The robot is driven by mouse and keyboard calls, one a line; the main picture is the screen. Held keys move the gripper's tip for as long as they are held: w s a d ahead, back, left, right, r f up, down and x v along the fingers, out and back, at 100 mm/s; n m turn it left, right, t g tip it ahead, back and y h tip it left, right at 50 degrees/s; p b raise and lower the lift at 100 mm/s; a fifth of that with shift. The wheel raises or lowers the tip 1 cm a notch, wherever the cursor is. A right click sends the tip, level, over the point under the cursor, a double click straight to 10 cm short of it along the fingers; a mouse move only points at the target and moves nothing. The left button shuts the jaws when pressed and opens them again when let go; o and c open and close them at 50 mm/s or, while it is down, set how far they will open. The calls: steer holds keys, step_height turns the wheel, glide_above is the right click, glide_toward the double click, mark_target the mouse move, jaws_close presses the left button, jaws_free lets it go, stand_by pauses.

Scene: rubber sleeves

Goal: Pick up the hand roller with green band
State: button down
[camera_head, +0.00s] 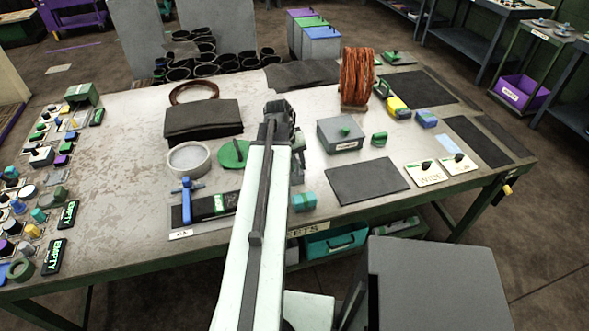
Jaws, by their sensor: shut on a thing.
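My gripper (297,142) is beyond the end of my pale arm, above the middle of the workbench (300,95). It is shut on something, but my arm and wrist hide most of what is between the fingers. I cannot make out a hand roller with a green band for certain, in the gripper or on the bench. A flat green disc (233,154) lies just left of my arm, partly covered by it.
A pale ring (188,158), black folded sheets (203,118) and a blue clamp (186,186) are left of my arm. A grey box (341,136), black mat (366,181), teal block (303,201) and copper-coloured coil (357,75) are right. Small parts crowd the left edge.

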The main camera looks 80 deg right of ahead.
steer(key=shift+r, duration=0.1)
step_height(320, 180, up, 10)
steer(key=p, duration=1)
steer(key=c, duration=1.3)
jaws_free()
steer(key=c, duration=3.1)
jaws_free()
steer(key=c, duration=2.2)
jaws_free()
